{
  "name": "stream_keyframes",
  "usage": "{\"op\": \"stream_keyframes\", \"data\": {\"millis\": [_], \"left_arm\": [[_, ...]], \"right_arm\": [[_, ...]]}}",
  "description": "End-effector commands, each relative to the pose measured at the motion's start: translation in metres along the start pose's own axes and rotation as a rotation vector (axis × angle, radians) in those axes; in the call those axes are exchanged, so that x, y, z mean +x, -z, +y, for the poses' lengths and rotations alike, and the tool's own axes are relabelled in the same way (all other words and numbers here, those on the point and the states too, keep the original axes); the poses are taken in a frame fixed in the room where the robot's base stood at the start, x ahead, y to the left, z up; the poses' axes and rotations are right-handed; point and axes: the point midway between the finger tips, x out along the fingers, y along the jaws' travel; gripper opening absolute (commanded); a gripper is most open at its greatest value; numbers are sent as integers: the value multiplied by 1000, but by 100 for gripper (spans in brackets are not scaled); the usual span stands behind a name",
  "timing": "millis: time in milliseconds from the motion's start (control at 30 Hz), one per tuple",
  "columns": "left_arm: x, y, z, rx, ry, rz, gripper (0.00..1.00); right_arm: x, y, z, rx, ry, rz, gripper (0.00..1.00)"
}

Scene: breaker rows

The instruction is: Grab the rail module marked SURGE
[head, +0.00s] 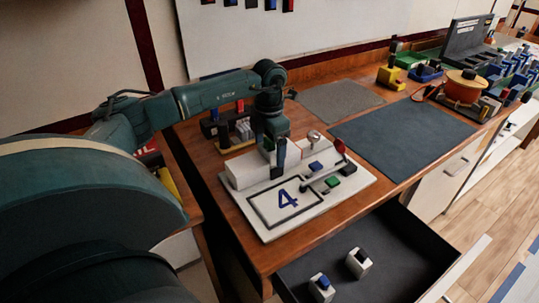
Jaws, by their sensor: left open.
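A white panel (235,222) lies on the wooden bench, with a framed blue "4" on its front part. A row of white module bodies (243,172) runs along its back edge. No SURGE marking is readable, so I cannot tell which module carries it. My left gripper (275,163) points down over this row, open, and hides part of it. I cannot tell whether its fingers touch a module. Two loose white blocks, one with a blue top (321,288) and one with a black top (359,262), sit in the open drawer. My right gripper is not in view.
The panel also carries a silver knob (314,135), a red-tipped lever (339,147), and blue (315,166) and green (333,182) buttons. The open drawer (415,262) juts out in front. A dark mat (405,135) to the right is clear. Bins and tools crowd the far right.

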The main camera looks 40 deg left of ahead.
Motion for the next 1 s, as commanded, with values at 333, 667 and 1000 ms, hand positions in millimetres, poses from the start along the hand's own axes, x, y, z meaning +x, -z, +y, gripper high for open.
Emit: {"op": "stream_keyframes", "data": {"millis": [333,667,1000], "left_arm": [[0,0,0,1,0,0,62],[-1,0,0,1,0,-1,35],[-8,-1,0,0,0,-4,32]], "right_arm": [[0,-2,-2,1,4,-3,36],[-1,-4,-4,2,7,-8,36],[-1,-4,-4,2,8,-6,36]]}}
